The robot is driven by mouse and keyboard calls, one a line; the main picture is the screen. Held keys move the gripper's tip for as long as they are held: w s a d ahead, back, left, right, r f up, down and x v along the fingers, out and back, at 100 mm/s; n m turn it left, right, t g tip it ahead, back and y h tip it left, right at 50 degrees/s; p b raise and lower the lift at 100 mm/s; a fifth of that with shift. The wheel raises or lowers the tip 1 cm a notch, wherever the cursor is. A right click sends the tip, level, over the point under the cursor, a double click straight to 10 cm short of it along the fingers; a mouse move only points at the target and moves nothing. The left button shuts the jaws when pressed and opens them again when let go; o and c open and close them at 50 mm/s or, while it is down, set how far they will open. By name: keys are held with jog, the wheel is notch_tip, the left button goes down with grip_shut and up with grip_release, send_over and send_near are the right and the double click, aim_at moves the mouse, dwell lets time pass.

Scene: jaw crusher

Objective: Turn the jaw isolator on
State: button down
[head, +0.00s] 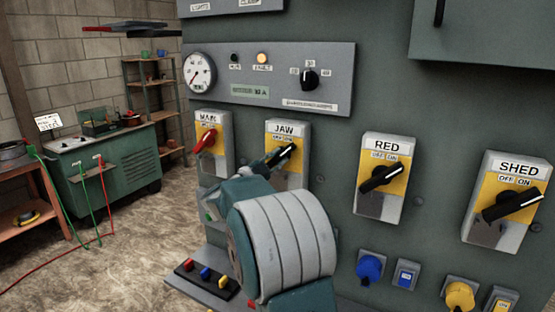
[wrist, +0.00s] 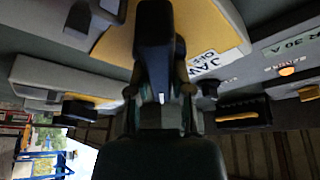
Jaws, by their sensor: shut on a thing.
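The jaw isolator (head: 287,128) is a yellow and grey box labelled JAW, with OFF and ON marks, on the green cabinet. Its black rotary handle (head: 289,153) slants up to the right in the head view. My gripper (head: 276,160) is at this handle, and my wrist hides the lower part of the box. In the wrist view the isolator's yellow plate (wrist: 222,18) shows behind the dark handle (wrist: 158,50). The fingers of my gripper (wrist: 160,92) lie on both sides of the handle, shut on it.
The main isolator (head: 208,135) with a red handle is to the left. The red isolator (head: 383,175) and shed isolator (head: 507,198) are to the right. A gauge panel (head: 270,78) is above. Blue (head: 369,267) and yellow (head: 459,295) sockets sit low right.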

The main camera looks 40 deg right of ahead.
jog(key=shift+f, duration=0.3)
jog(key=c, duration=0.5)
grip_release()
jog(key=shift+w, duration=0.1)
jog(key=shift+r, duration=0.1)
jog(key=v, duration=1.2)
jog(key=shift+a, duration=0.1)
